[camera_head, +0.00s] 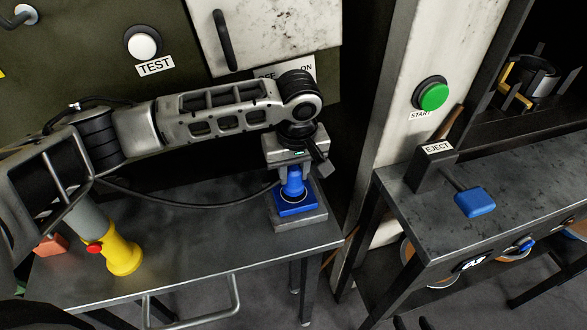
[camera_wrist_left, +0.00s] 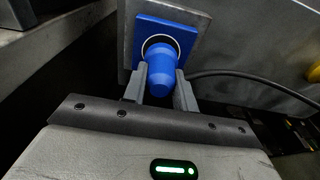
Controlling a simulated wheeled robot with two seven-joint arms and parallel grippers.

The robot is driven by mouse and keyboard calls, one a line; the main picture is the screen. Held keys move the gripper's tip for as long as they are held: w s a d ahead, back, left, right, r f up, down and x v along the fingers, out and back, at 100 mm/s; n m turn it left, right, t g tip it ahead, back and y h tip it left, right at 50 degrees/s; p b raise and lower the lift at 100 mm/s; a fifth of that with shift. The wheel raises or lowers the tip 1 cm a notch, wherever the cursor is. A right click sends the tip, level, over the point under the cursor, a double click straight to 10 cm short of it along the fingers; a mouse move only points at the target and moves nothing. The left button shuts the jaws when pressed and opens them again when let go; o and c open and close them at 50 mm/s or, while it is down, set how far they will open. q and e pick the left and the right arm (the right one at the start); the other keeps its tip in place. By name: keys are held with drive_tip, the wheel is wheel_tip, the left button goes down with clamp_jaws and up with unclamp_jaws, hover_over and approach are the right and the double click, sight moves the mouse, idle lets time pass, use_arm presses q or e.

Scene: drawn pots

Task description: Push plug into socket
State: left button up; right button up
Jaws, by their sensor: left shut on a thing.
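The blue plug (camera_head: 292,186) stands upright over the blue square socket (camera_head: 297,209) on a grey block at the right end of the left table. My left gripper (camera_head: 293,176) comes down from above and is shut on the plug. In the left wrist view, the fingers (camera_wrist_left: 160,84) sit on both sides of the plug (camera_wrist_left: 162,66). The plug's far end is at the round opening of the socket (camera_wrist_left: 182,27). How deep it sits is hidden by the plug's body. My right gripper is not in view.
A dark cable (camera_head: 190,204) runs across the grey table (camera_head: 210,240). A yellow cylinder with a red button (camera_head: 124,254) stands at the table's left. A second table (camera_head: 400,192) with a blue-ended EJECT lever (camera_head: 475,201) is at the right, past a post with a green START button (camera_head: 433,96).

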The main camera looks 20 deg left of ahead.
use_arm(q)
drive_tip(key=shift+p, duration=0.6)
use_arm(e)
drive_tip(key=shift+r, duration=0.6)
drive_tip(key=shift+r, duration=0.1)
use_arm(q)
drive_tip(key=shift+f, duration=0.6)
idle(0.8)
drive_tip(key=o, duration=1)
wheel_tip(320, 180, up, 2)
drive_tip(key=shift+d+r, duration=0.1)
drive_tip(key=r, duration=0.4)
drive_tip(key=s+r, duration=0.1)
drive_tip(key=r, duration=0.4)
drive_tip(key=d+r, duration=0.1)
drive_tip(key=r, duration=0.3)
drive_tip(key=shift+s+r, duration=0.3)
drive_tip(key=shift+r, duration=0.05)
use_arm(e)
drive_tip(key=shift+s+f, duration=0.1)
drive_tip(key=shift+f, duration=0.35)
